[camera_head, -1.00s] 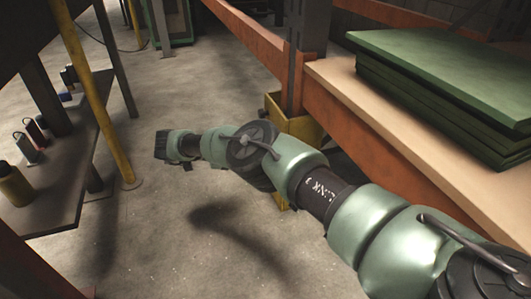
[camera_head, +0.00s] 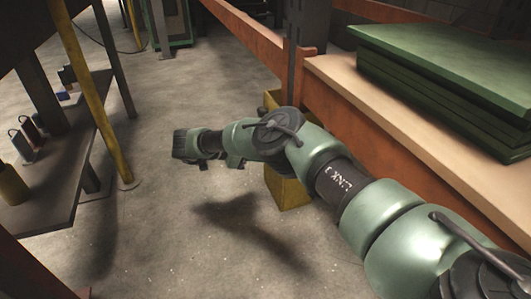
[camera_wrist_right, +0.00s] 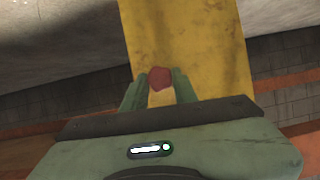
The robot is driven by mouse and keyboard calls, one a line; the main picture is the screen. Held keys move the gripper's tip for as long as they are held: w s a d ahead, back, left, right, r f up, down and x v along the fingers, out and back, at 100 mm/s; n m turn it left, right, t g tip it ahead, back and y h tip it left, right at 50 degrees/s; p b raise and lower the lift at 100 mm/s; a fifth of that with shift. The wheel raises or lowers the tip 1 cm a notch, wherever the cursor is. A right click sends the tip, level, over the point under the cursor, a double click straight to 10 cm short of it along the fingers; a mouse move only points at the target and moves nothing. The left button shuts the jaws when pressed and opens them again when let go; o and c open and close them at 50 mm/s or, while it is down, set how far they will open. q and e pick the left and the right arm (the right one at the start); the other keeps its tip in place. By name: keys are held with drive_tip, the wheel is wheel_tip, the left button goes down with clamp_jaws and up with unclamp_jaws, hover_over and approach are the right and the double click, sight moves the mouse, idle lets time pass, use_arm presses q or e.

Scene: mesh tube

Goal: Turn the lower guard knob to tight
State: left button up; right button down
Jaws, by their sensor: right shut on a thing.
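A small red knob (camera_wrist_right: 160,78) sits in front of a yellow guard post (camera_wrist_right: 190,45) in the right wrist view. My right gripper (camera_wrist_right: 160,83) has its two green fingers on either side of the knob and is shut on it. The knob's marks are too small to read, so I cannot tell how far it is turned. In the head view the yellow guard (camera_head: 288,192) stands at the foot of the rack, partly behind my right arm. The knob and the right fingertips cannot be made out there. My left gripper is not in view.
An orange rack beam (camera_head: 400,165) and a wooden shelf with stacked green panels (camera_head: 440,85) are on the right. Concrete floor (camera_head: 180,240) between is clear.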

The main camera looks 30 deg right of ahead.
drive_tip(key=shift+s+a+f+m+t+h+p, duration=0.15)
drive_tip(key=shift+m+t+h+p, duration=1)
drive_tip(key=shift+m, duration=1.5)
drive_tip(key=shift+s+d+f+m+t+h+p, duration=0.1)
drive_tip(key=shift+f+m+t+h+p, duration=0.4)
drive_tip(key=shift+m+p, duration=1.65)
drive_tip(key=shift+s+a+m+t+h+p, duration=0.15)
drive_tip(key=shift+m+t+h+p, duration=0.8)
drive_tip(key=shift+m, duration=2.25)
drive_tip(key=c, duration=1.1)
unclamp_jaws()
drive_tip(key=s+a+b, duration=0.1)
drive_tip(key=a, duration=0.6)
drive_tip(key=shift+a+f, duration=0.3)
drive_tip(key=shift+f, duration=0.1)
